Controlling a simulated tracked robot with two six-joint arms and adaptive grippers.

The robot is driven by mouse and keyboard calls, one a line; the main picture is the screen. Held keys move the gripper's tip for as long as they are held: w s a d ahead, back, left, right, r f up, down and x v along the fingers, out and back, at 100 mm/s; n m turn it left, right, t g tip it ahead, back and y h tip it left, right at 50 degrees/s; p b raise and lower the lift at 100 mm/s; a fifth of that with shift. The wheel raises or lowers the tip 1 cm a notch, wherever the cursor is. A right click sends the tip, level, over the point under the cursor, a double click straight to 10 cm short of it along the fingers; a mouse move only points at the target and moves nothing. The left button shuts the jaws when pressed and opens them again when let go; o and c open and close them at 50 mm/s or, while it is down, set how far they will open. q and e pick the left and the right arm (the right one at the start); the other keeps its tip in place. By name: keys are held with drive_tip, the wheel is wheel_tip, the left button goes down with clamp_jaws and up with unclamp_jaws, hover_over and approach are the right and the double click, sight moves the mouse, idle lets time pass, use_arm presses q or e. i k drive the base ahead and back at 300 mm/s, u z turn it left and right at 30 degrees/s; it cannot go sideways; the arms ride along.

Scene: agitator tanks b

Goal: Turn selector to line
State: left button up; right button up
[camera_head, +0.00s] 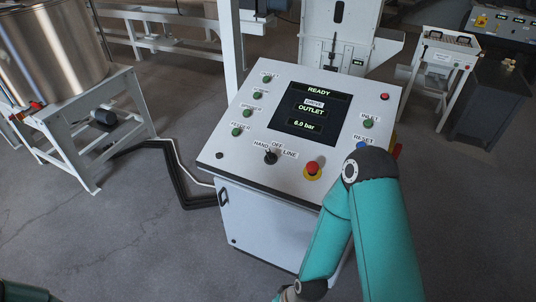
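The selector (270,157) is a small black knob at the lower front of the white control console's sloped panel (240,165). The labels HAND, OFF and LINE are set around it, HAND to the left, OFF above and LINE to the right. The knob is too small to tell for sure which label it points at. My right arm comes up from the lower right and bends over the panel's right edge, then runs down out of the picture; its gripper is not in view. Only a sliver of my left arm shows at the bottom left, without its gripper.
A red emergency stop (312,168) on a yellow ring sits right of the selector. Green buttons (237,131) line the panel's left side. The screen (311,112) reads READY, OUTLET, 6.0 bar. A steel tank (55,50) stands at left. The floor left of the console is mostly clear.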

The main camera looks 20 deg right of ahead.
sight(270, 156)
drive_tip(key=i, duration=0.85)
drive_tip(key=u, duration=0.05)
